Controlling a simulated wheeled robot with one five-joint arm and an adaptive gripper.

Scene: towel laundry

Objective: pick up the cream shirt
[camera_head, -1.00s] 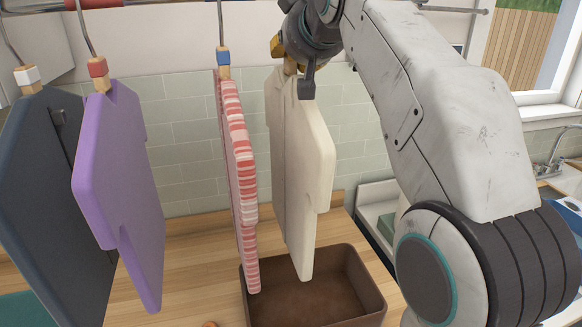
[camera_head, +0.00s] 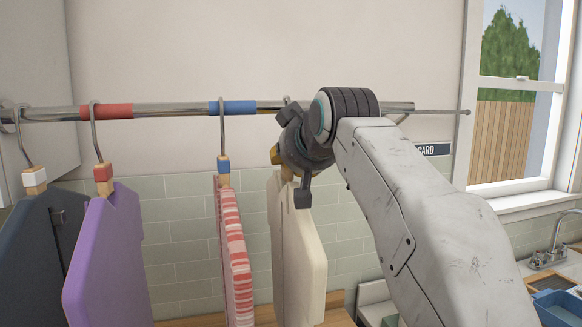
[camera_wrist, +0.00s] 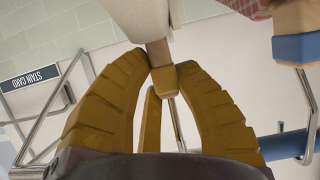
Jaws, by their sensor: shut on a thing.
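The cream shirt (camera_head: 302,252) hangs upright at the right end of the row in the head view. The cream shirt (camera_wrist: 143,18) shows at the top edge there. A metal hook runs from the block, partly hidden by the fingers. In the head view, my arm hides most of the hook.
A metal rail (camera_head: 170,110) with red and blue bands runs above. A striped shirt (camera_head: 235,255) hangs close left of the cream one. A purple shirt (camera_head: 108,260) and a dark garment (camera_head: 35,255) hang farther left. A window (camera_head: 515,110) and sink tap (camera_head: 553,243) are at right.

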